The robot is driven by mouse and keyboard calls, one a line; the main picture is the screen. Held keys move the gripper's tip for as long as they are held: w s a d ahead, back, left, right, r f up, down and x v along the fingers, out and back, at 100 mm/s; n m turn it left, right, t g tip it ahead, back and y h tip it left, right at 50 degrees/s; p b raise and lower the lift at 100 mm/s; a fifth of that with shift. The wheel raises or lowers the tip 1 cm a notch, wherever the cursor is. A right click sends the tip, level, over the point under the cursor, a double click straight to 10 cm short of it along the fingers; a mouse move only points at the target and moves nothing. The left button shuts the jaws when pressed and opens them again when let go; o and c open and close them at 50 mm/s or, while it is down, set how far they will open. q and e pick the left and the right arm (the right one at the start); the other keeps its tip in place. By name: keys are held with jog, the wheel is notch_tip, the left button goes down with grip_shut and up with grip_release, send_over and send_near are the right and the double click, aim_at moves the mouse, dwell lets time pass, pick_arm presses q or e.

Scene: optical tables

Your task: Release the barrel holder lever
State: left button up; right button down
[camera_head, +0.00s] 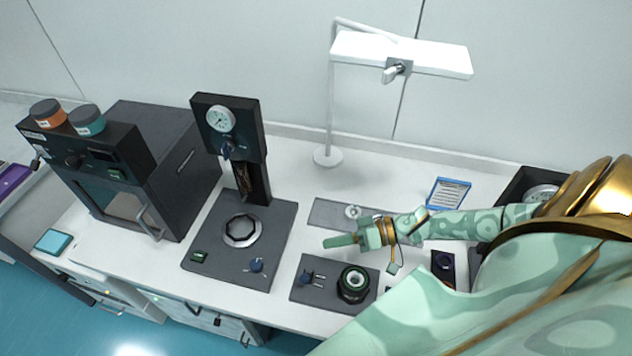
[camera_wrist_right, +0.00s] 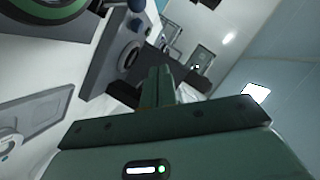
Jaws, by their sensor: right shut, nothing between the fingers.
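The barrel holder is a dark flat plate (camera_head: 322,295) near the table's front edge. A black round barrel with a green ring (camera_head: 353,283) stands on its right part. A small blue-knobbed lever with metal pins (camera_head: 306,277) is on its left part. My right gripper (camera_head: 330,242) reaches in from the right, above and behind the plate, apart from the lever and barrel. Its green fingers are together and empty, pointing left. In the right wrist view the shut fingers (camera_wrist_right: 158,85) show at the centre. A green-ringed round part (camera_wrist_right: 45,12) is cut off at upper left. My left gripper is not in view.
A dark press with a gauge (camera_head: 221,118) and a wide base (camera_head: 215,262) stands left of the plate. A dark oven-like box (camera_head: 180,165) is further left. A lamp (camera_head: 400,52) stands behind. A grey tray (camera_head: 325,212) lies under my right forearm and hand.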

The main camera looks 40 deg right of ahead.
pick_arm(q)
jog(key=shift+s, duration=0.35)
pick_arm(e)
jog(key=v, duration=0.5)
jog(key=shift+s+a+r, duration=0.2)
jog(key=shift+s+a, duration=0.05)
jog(key=shift+s, duration=0.1)
